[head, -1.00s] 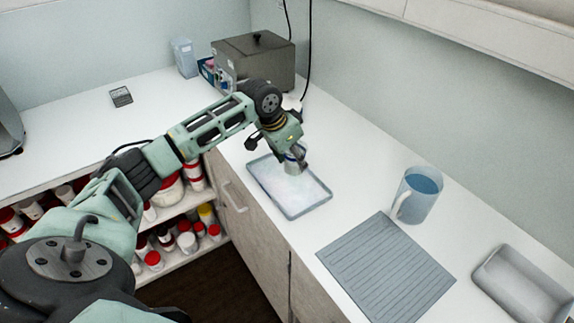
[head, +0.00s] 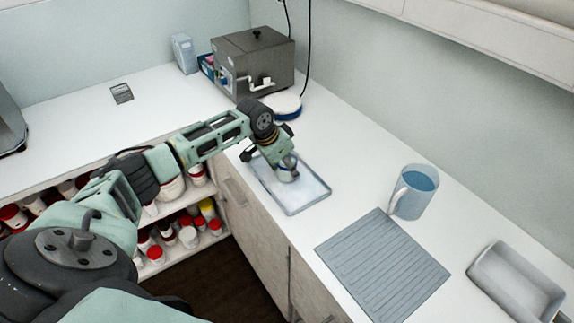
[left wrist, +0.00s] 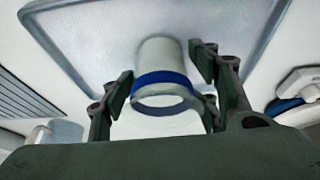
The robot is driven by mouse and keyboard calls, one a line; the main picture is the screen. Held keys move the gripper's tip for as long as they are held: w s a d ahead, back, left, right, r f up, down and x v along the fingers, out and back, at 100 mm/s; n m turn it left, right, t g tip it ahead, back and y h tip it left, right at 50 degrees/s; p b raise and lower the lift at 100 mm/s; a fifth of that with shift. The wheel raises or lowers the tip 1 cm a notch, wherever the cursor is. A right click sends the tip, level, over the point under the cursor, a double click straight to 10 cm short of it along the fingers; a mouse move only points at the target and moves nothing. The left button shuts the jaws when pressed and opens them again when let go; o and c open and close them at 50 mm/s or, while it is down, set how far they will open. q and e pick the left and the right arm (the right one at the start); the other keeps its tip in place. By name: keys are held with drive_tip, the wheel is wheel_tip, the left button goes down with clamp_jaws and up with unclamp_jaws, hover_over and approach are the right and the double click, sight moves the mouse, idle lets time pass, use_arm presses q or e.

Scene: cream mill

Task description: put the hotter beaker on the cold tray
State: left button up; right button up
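A small pale beaker with a blue band (left wrist: 160,80) is between the fingers of my left gripper (left wrist: 165,78) in the left wrist view. In the head view my left gripper (head: 284,163) is over the cold tray (head: 310,208), a shallow grey-rimmed tray with a frosty pale floor. The beaker (head: 288,175) is upright, low over or touching the tray floor; I cannot tell which. No second beaker is clearly seen, and heat does not show. My right gripper is not in view.
A ribbed grey mat (head: 383,265), a jug of blue liquid (head: 412,195) and an empty grey tray (head: 515,285) are to the right. A metal bath (head: 255,65) and a white round thing with a blue edge (head: 287,107) stand behind. Shelves below hold several red-lidded jars.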

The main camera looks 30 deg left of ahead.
use_arm(q)
drive_tip(key=o, duration=0.4)
drive_tip(key=shift+r, duration=0.1)
drive_tip(key=b+v, duration=0.2)
drive_tip(key=v, duration=1)
drive_tip(key=shift+r, duration=0.1)
